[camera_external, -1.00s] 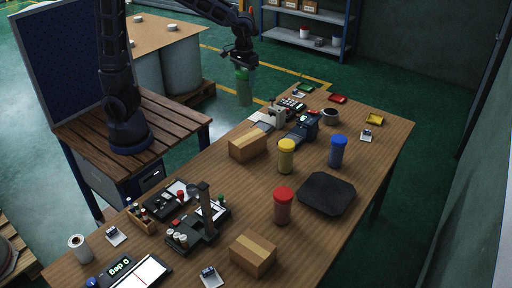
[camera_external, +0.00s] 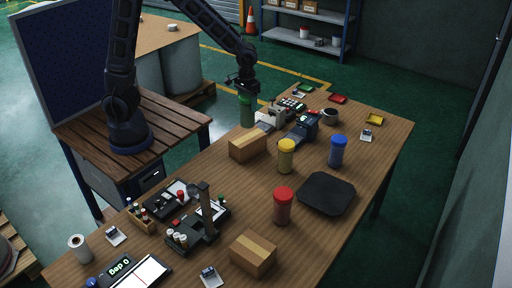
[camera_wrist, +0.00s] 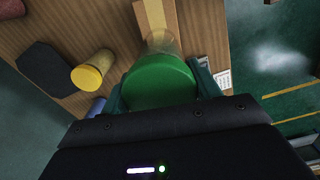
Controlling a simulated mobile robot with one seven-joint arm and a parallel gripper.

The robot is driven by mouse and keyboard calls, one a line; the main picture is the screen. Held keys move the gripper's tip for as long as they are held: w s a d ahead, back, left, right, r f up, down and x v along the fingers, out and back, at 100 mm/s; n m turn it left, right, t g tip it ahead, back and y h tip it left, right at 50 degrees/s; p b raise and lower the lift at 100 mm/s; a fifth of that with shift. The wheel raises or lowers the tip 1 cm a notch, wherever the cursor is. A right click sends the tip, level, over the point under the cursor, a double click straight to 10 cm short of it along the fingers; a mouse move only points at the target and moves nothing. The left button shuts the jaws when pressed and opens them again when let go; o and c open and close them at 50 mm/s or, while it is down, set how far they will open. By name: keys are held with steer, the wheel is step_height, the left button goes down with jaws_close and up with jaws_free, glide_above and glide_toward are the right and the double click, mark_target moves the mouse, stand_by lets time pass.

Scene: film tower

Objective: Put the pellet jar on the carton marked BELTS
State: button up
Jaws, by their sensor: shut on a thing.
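My gripper (camera_external: 244,90) is shut on a green-lidded jar (camera_external: 248,112), held upright above the table's far-left edge. In the wrist view its green lid (camera_wrist: 160,82) fills the space between the fingers, with the clear body below. A taped brown carton (camera_external: 250,145) lies on the table just below and nearer the camera than the jar; part of it shows in the wrist view (camera_wrist: 153,14). A second taped carton (camera_external: 253,256) lies at the table's near end. No marking is readable on either carton, and the jar's contents cannot be made out.
Jars with yellow (camera_external: 286,155), blue (camera_external: 338,150) and red (camera_external: 283,205) lids stand on the wooden table (camera_external: 240,192). A dark mat (camera_external: 326,193) lies at the right. Devices (camera_external: 300,129) stand just right of the held jar. A black stand (camera_external: 206,222) rises nearer the camera.

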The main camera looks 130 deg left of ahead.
mark_target(248, 113)
steer(key=shift+f, duration=2.9)
steer(key=o, duration=1.2)
step_height(248, 113, up, 12)
steer(key=shift+s+r, duration=0.1)
steer(key=shift+r, duration=0.05)
